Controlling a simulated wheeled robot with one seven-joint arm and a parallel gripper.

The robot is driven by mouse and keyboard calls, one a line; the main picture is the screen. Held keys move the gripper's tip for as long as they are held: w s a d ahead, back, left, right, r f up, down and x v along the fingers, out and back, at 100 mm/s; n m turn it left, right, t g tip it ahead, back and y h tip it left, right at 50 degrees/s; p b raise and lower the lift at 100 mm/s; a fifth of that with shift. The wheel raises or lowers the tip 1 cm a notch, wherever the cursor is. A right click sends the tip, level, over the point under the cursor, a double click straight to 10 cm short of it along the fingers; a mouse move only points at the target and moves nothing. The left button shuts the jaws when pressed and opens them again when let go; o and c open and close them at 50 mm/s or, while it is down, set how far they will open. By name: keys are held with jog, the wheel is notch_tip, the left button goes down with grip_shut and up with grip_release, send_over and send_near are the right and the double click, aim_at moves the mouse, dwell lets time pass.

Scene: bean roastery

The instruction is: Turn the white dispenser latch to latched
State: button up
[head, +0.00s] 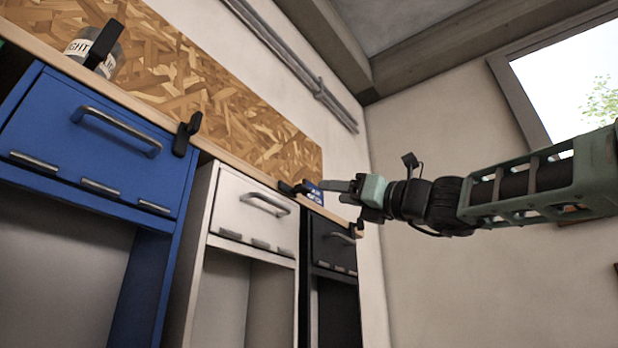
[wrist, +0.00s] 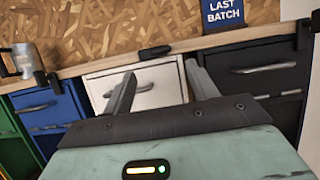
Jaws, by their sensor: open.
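The white dispenser (head: 228,205) stands between the blue and black dispensers. Its latch, a short black lever (head: 288,188), is on the wooden ledge above its upper right. In the wrist view the white dispenser (wrist: 170,88) lies ahead, and the latch (wrist: 154,52) lies about level along the ledge above its handle. My gripper (head: 336,190) reaches in from the right in the head view; its fingers appear just right of the latch. In the wrist view my gripper (wrist: 160,72) is open and empty, its two fingers spread below the latch. I see no contact with the latch.
The blue dispenser (head: 55,120) and black dispenser (head: 330,252) flank the white one. Their latches (head: 187,133) and (wrist: 304,35) stand about upright. A blue "LAST BATCH" sign (wrist: 222,12) stands behind the ledge. A labelled jar (head: 84,47) is at left.

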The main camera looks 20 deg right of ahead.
aim_at(307, 189)
jog(key=p+x, duration=0.3)
jog(key=x, duration=0.5)
jog(key=shift+w+a+r, duration=0.15)
jog(key=shift+w, duration=0.15)
jog(key=c, duration=1)
